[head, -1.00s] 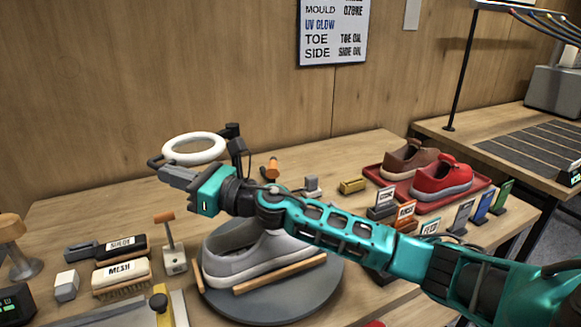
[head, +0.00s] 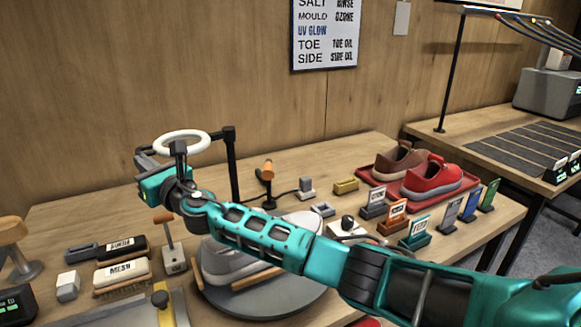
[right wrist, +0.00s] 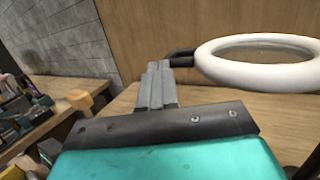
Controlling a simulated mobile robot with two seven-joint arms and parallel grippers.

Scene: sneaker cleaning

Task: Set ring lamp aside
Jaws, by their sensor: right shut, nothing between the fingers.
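The ring lamp is a white ring (head: 168,136) on a black post (head: 232,165) at the back left of the table. My right gripper (head: 146,160) is at the left side of the ring, a little below it in the head view. In the right wrist view its grey fingers (right wrist: 155,88) are together with nothing between them. There the white ring (right wrist: 262,76) is to their right, and its dark handle (right wrist: 182,58) shows just by the fingertips. I cannot tell whether they touch. My left gripper is not in view.
A grey sneaker (head: 225,262) sits on a round turntable (head: 300,300), partly hidden by my right arm. Brushes (head: 122,272) lie at the left. A red tray (head: 372,178) with shoes and several small labelled cards stand at the right.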

